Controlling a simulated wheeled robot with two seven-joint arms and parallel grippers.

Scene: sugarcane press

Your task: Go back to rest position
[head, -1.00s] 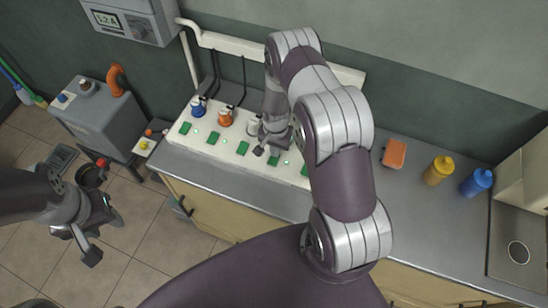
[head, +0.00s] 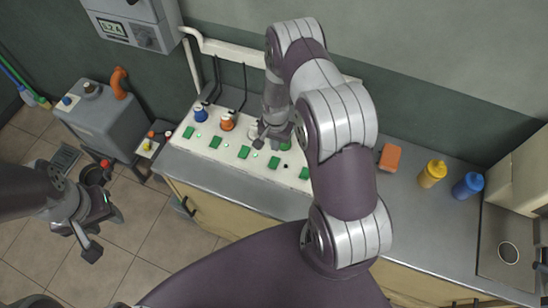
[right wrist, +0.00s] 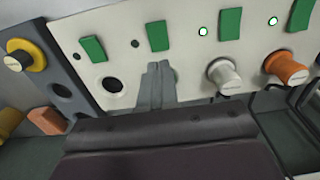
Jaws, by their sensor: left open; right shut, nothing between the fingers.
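My right gripper (head: 268,138) is over the white control panel (head: 178,137) on the counter, beside the white knob. In the right wrist view its fingers (right wrist: 155,85) are shut together with nothing between them, close to the panel face; I cannot tell if they touch it. My left gripper (head: 88,240) is open and empty, above the tiled floor at the left. The panel bears several green switches (head: 243,152), a blue knob (head: 200,114), an orange knob (head: 227,123) and a white knob (right wrist: 224,76). Two small green lights glow in the right wrist view.
A grey machine (head: 105,118) with an orange pipe stands at the left. An orange block (head: 390,157), a yellow bottle (head: 432,174) and a blue bottle (head: 468,186) stand on the counter (head: 425,225) at the right. My right arm hides part of the panel.

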